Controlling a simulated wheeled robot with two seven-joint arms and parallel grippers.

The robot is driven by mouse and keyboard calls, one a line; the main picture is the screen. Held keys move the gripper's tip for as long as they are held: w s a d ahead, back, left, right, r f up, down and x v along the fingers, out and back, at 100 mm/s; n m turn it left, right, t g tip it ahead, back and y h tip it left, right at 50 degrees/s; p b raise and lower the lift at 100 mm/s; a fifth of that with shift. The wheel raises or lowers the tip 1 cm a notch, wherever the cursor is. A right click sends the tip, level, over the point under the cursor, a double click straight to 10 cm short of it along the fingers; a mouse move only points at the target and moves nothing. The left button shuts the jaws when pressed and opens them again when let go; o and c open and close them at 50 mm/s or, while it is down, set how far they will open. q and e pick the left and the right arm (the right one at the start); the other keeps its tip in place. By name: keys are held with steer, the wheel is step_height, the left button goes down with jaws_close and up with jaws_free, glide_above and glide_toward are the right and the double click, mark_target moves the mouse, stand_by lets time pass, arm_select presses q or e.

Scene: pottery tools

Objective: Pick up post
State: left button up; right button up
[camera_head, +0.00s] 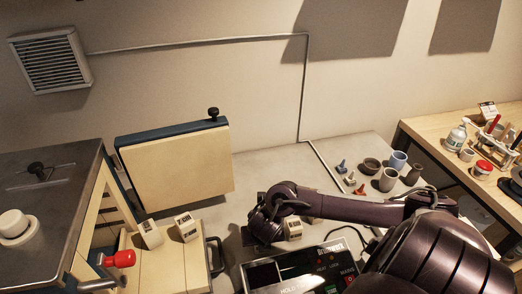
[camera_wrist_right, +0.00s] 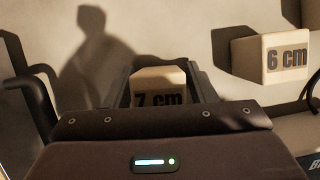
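Several pale block-shaped posts carry dark height labels. In the right wrist view, a post marked 7 cm (camera_wrist_right: 159,84) is between the two fingers of my right gripper (camera_wrist_right: 160,82). Its lower part is hidden by my gripper body, and I cannot tell whether the fingers press on it. A post marked 6 cm (camera_wrist_right: 270,56) stands to the right, outside the fingers. In the head view, my right gripper (camera_head: 262,232) is low over the grey table, left of a post (camera_head: 293,229). Two more posts (camera_head: 150,234) (camera_head: 187,227) stand on pale boards at left. My left gripper is out of view.
A scale with a display (camera_head: 300,268) sits just in front of my right gripper. Small cups (camera_head: 388,180) and coloured pieces (camera_head: 351,178) stand behind my right arm. A framed board (camera_head: 175,165) leans at the back left. A wooden side table (camera_head: 470,140) is at right.

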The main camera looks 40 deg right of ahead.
steer(key=c, duration=0.8)
steer(key=shift+r, duration=0.15)
